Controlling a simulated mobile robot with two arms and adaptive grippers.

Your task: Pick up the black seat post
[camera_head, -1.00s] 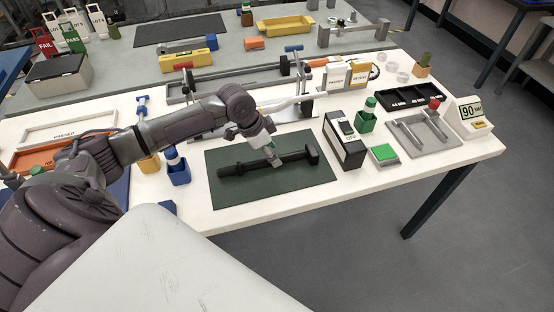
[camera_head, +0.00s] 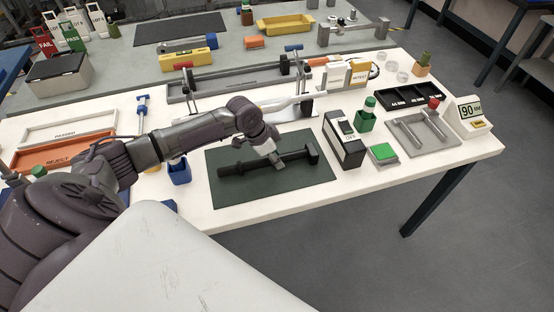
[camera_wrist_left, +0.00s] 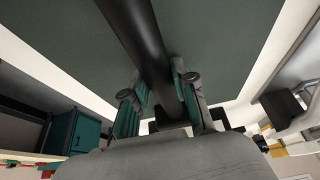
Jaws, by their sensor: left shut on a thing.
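The black seat post (camera_head: 240,168) lies lengthwise across the dark green mat (camera_head: 225,191) on the white table, with its head at the right end. My left gripper (camera_head: 278,162) points down at the post's middle and is shut on it. In the left wrist view the post (camera_wrist_left: 135,30) runs between the two fingers of my left gripper (camera_wrist_left: 160,92), with their green pads against its sides. The post appears to rest on the mat; I see no clear gap under it. My right gripper is not in view.
Right of the mat stand a black and white box (camera_head: 344,142), a green button (camera_head: 383,152) and a green holder (camera_head: 366,122). A blue holder (camera_head: 180,172) stands left of the mat. Behind it is a long grey fixture (camera_head: 225,84). The table's front edge is close below the mat.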

